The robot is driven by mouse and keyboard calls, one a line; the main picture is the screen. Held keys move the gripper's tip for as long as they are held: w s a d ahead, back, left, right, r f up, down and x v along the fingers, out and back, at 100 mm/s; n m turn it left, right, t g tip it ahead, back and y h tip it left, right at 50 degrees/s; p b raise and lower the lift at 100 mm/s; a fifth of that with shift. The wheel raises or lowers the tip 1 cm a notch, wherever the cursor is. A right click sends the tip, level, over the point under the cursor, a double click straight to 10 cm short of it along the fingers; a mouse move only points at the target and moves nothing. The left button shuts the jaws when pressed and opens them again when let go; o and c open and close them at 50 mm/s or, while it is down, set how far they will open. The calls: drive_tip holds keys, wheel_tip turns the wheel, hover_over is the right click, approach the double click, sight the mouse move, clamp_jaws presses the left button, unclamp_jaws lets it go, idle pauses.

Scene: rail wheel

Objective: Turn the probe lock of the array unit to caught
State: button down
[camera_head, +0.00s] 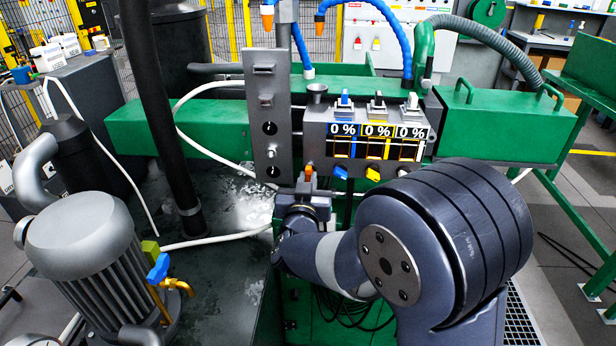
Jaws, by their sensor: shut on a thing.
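The grey unit (316,128) on the green beam carries three displays reading 0 %, framed blue, yellow and white. A blue (341,172) and a yellow knob (373,173) hang below. A grey upright plate (259,110) with dark round holes stands to its left. My gripper (307,184) is at the unit's lower left corner, shut on a small orange-tipped part (308,171). I cannot tell if this part is the probe lock; the jaws hide its lower end.
The green beam (500,125) runs across behind my arm. A grey motor (85,250) with blue and yellow-green valve handles stands at the lower left. A black pipe (160,120) rises left of the plate. Blue hoses (392,30) hang above.

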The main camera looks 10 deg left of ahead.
drive_tip(key=n+p, duration=0.2)
drive_tip(key=shift+r+n+p, duration=0.1)
drive_tip(key=shift+n+p, duration=0.2)
drive_tip(key=shift+n, duration=0.1)
drive_tip(key=shift+n+p, duration=0.45)
drive_tip(key=shift+n, duration=0.35)
drive_tip(key=n+p, duration=0.3)
drive_tip(key=shift+n, duration=0.8)
